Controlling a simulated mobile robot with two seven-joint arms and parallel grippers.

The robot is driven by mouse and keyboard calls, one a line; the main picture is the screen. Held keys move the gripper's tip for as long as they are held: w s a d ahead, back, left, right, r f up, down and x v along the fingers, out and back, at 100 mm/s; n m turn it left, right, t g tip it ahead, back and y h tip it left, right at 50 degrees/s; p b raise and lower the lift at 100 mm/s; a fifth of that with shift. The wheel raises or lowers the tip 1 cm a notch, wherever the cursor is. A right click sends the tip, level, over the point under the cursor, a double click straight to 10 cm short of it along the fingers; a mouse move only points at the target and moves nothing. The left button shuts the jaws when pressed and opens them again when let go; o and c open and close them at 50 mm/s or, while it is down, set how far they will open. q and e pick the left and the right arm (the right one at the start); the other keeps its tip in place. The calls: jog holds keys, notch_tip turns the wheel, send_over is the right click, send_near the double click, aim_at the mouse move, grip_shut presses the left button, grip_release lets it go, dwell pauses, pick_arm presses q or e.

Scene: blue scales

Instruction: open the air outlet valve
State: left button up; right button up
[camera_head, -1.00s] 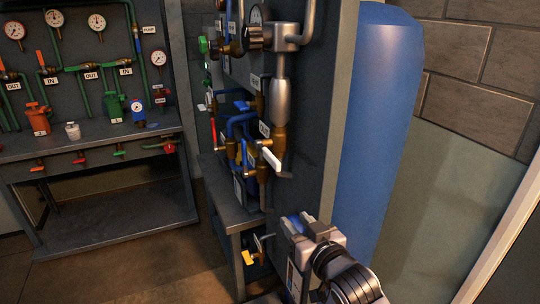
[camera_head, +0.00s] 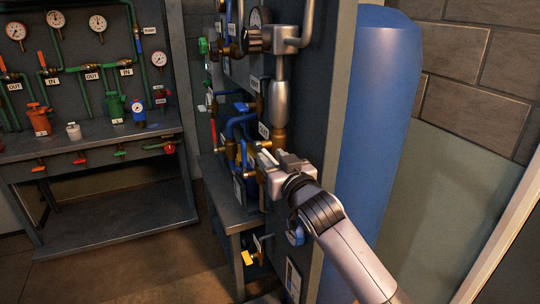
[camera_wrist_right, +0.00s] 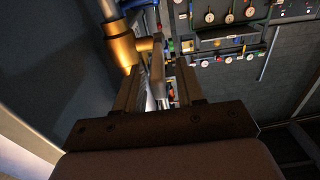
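A valve with a pale lever handle (camera_head: 267,157) sits on the brass pipework under a silver cylinder (camera_head: 280,102), on the side of the dark panel. A small white label (camera_head: 264,130) hangs just above it, too small to read surely. My right gripper (camera_head: 272,160) is at the handle and hides part of it. In the right wrist view the fingers of my right gripper (camera_wrist_right: 158,88) are apart, with the handle (camera_wrist_right: 157,68) between them. I cannot tell whether they touch it. The brass fitting (camera_wrist_right: 123,48) is beyond the left finger. My left gripper is out of view.
Blue pipes (camera_head: 238,122) and a red lever (camera_head: 213,131) are left of the valve. A large blue tank (camera_head: 378,130) stands to the right, behind my right arm. A yellow-handled valve (camera_head: 247,258) is low down. A gauge bench (camera_head: 95,150) stands at the far left.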

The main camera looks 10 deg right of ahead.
aim_at(268, 154)
jog(key=shift+x, duration=0.95)
grip_shut()
jog(key=shift+r, duration=0.1)
jog(key=shift+w+a+r+g+h, duration=0.15)
jog(key=shift+r+g+h, duration=0.15)
jog(key=shift+r+g, duration=0.5)
jog(key=shift+w+r+g+h, duration=0.25)
jog(key=shift+r+g, duration=0.3)
jog(key=shift+g, duration=0.55)
jog(key=shift+w+a+r+g+h, duration=0.1)
jog(key=shift+w+r+g+h, duration=0.2)
jog(key=shift+g, duration=0.45)
jog(key=shift+w+a+r+g+h, duration=0.1)
jog(key=shift+w+r+g+h, duration=0.25)
jog(key=shift+g, duration=0.4)
jog(key=shift+s, duration=0.15)
